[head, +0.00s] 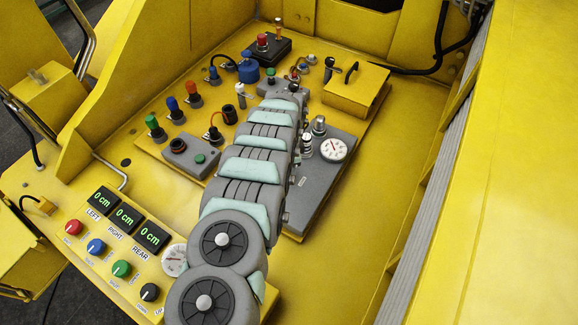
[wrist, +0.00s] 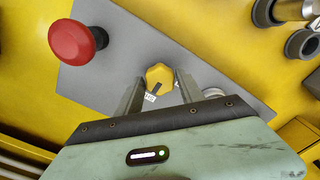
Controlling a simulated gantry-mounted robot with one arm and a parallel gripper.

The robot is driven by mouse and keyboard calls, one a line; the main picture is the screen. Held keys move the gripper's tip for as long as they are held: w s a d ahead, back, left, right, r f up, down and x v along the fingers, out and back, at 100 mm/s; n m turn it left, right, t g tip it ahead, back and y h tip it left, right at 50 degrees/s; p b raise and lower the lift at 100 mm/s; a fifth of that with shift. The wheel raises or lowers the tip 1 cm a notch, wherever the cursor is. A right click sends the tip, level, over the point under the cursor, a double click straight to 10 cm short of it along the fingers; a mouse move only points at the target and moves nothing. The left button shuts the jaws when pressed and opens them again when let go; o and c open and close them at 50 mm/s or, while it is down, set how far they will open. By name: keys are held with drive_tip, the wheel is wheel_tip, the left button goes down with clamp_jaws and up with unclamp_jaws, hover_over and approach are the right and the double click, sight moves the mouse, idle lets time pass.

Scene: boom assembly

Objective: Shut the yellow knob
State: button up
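The yellow knob (wrist: 160,76) sits on a grey plate (wrist: 110,45) in the wrist view. A dark pointer line on it slants to the lower left, towards a small white label (wrist: 150,98). My gripper (wrist: 159,80) is open, with one finger to the left of the knob and one to the right. In the head view, I cannot make out the knob, and my arm covers the middle of the panel.
A red mushroom button (wrist: 78,44) stands on the same plate, left of the knob. A round pale part (wrist: 213,92) is beside the right finger. In the head view, a gauge (head: 333,149) is right of my arm and several coloured buttons (head: 172,104) are left of it.

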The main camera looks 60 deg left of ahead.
drive_tip(key=o, duration=0.3)
drive_tip(key=shift+o, duration=0.2)
drive_tip(key=shift+r, duration=0.1)
wheel_tip(320, 180, up, 11)
drive_tip(key=b, duration=0.2)
idle(0.4)
idle(0.5)
